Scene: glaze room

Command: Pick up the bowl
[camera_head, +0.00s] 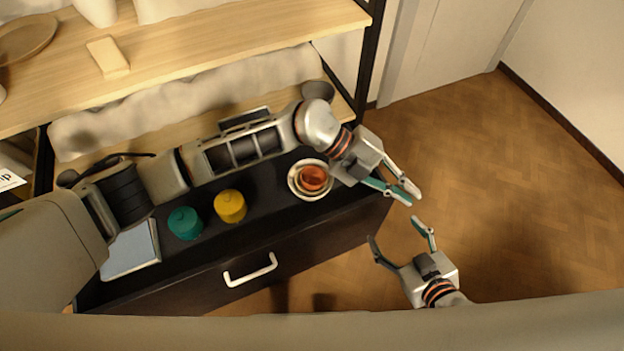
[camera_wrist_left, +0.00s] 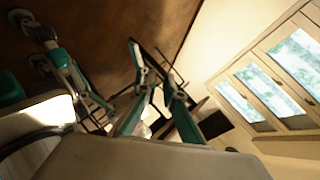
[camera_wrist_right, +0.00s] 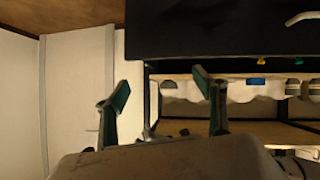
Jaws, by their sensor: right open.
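A small orange-brown bowl (camera_head: 313,177) sits inside a wider cream dish (camera_head: 295,186) at the right end of the black cabinet top. My left gripper (camera_head: 413,197) is right of the bowl, past the cabinet's edge, with its forearm passing just behind the bowl. Its fingertips are close together with nothing seen between them; the left wrist view shows the fingers (camera_wrist_left: 150,52) too, but how far they are open is unclear. My right gripper (camera_head: 394,229) is open and empty, lower right of the bowl, in front of the cabinet. The bowl is not seen in either wrist view.
A yellow jar (camera_head: 230,206), a teal jar (camera_head: 185,223) and a pale blue book-like item (camera_head: 130,249) stand left on the cabinet top (camera_head: 270,210). A wooden shelf (camera_head: 200,45) rises behind. A drawer handle (camera_head: 250,270) sticks out in front. The floor at right is clear.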

